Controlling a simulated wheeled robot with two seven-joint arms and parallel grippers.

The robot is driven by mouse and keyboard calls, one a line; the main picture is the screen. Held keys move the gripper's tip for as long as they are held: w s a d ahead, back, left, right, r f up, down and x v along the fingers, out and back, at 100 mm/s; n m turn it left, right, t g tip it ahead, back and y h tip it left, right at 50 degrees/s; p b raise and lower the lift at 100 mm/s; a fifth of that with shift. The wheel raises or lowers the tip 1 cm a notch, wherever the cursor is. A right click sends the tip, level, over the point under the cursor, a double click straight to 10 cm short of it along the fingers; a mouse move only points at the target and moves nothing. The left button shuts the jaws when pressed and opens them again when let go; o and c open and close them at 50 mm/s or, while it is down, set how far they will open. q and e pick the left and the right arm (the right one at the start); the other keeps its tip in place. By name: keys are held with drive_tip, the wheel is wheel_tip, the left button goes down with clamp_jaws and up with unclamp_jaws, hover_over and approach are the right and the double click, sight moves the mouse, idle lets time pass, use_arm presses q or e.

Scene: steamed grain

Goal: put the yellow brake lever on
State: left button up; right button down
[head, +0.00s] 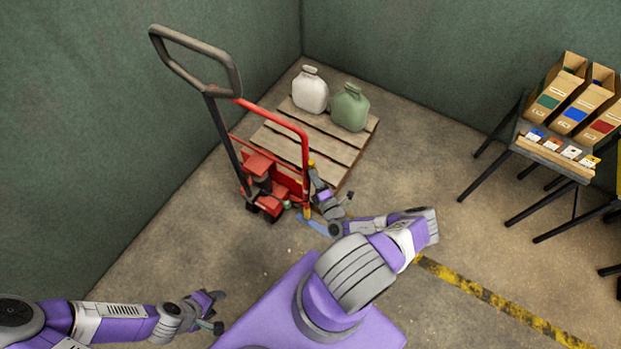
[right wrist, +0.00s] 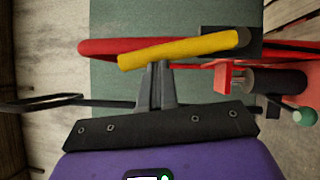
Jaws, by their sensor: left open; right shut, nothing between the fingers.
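The yellow brake lever (right wrist: 185,47) is a short bar lying along the red frame (right wrist: 100,46) of the pallet truck in the right wrist view, one end at a dark block. In the head view only bits of yellow (head: 307,213) show beside my right gripper (head: 314,178), which hides the rest. The right gripper's fingers (right wrist: 157,68) are shut and empty, their tips right at the lever's side; whether they touch it I cannot tell. My left gripper (head: 216,311) is open and empty, low at the left, far from the truck.
The pallet truck's dark handle (head: 222,124) rises near the green wall. A table (head: 545,156) with boxes stands at the right. The floor between is clear.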

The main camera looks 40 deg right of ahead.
drive_tip(key=shift+w+d+r+m+g+p, duration=0.15)
drive_tip(key=shift+d+r+m+p, duration=0.1)
drive_tip(key=shift+d, duration=0.25)
drive_tip(key=shift+w+d+r+m+g+p, duration=0.15)
drive_tip(key=shift+d+r+p, duration=0.1)
drive_tip(key=shift+d, duration=0.3)
drive_tip(key=shift+r, duration=0.1)
drive_tip(key=shift+s+a, duration=0.1)
drive_tip(key=shift+a, duration=0.2)
drive_tip(key=a+p+v, duration=0.2)
drive_tip(key=v, duration=1)
drive_tip(key=shift+a+r, duration=0.15)
drive_tip(key=shift+a, duration=0.1)
